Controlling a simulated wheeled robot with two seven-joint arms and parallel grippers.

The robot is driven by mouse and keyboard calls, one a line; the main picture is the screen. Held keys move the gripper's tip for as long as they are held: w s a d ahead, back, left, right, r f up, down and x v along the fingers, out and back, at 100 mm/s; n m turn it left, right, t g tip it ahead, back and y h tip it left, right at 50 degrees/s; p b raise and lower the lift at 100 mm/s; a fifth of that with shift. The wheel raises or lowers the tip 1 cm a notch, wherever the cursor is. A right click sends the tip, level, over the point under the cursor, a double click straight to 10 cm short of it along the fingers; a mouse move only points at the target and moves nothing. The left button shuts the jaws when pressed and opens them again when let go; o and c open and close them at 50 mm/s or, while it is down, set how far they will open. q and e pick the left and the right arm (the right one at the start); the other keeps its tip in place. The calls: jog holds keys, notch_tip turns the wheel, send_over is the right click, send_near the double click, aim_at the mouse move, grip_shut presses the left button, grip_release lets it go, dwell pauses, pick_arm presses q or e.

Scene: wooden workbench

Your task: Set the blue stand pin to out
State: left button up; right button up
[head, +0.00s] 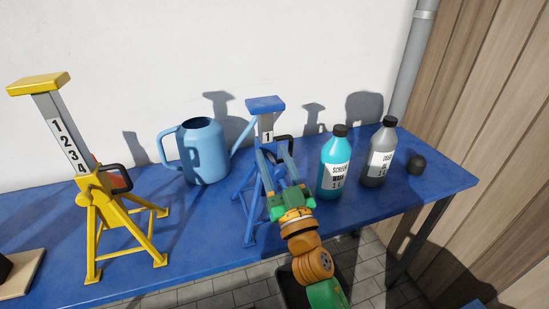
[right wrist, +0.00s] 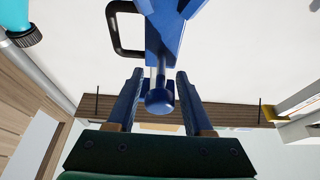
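The blue stand (head: 265,105) stands on the bench, with a plate marked 1 on its short visible column. Its black loop handle (head: 290,139) sticks out to the right, and it also shows in the right wrist view (right wrist: 112,30). My right gripper (head: 273,153) is in front of the stand and hides part of its body. In the right wrist view its two fingers (right wrist: 158,76) are open, one on each side of a round blue knob (right wrist: 159,101) on a short rod. Gaps show between knob and fingers. My left gripper is out of view.
A yellow stand (head: 105,200) is at left, a light blue watering can (head: 203,150) behind. Bare blue bench top (head: 185,225) lies between the stands.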

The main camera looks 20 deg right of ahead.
grip_shut()
dwell(1.2)
